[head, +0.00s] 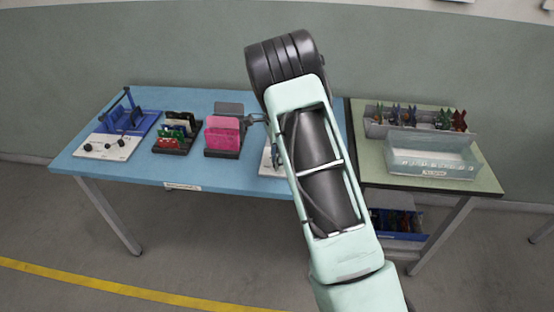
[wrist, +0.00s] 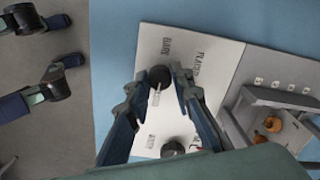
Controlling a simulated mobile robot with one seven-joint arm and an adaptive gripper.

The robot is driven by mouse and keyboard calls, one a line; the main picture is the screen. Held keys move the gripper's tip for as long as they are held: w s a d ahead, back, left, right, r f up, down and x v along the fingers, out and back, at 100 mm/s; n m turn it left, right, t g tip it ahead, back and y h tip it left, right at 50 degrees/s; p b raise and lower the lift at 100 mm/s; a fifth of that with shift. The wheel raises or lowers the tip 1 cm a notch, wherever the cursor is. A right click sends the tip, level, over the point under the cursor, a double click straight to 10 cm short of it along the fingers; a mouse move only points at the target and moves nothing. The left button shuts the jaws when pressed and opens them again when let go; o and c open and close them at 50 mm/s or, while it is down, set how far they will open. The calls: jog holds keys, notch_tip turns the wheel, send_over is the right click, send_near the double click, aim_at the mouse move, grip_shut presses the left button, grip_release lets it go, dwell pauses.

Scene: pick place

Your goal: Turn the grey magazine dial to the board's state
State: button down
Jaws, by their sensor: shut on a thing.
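In the wrist view a dark round dial (wrist: 158,74) with a light pointer line stands on a white panel (wrist: 222,64) with printed words around it. My gripper (wrist: 161,78) has its two fingers on either side of this dial and is shut on it. A second dark knob (wrist: 172,148) sits lower on the panel, partly hidden. In the head view my arm covers the gripper and most of the panel; only the panel's left edge (head: 267,163) shows. Pink boards (head: 222,133) stand in a dark rack left of my arm. I cannot tell the dial's exact setting.
A rack of mixed boards (head: 176,130) and a blue fixture (head: 128,120) with a white knob panel (head: 108,147) stand further left. A grey frame (wrist: 255,118) with orange pieces is beside the panel. On the right table are a grey tray (head: 376,128) and a clear bin (head: 432,163).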

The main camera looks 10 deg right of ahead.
dwell(0.3)
jog(key=c, duration=1.7)
grip_release()
jog(key=shift+r, duration=0.15)
notch_tip(320, 180, up, 12)
jog(key=shift+f, duration=0.1)
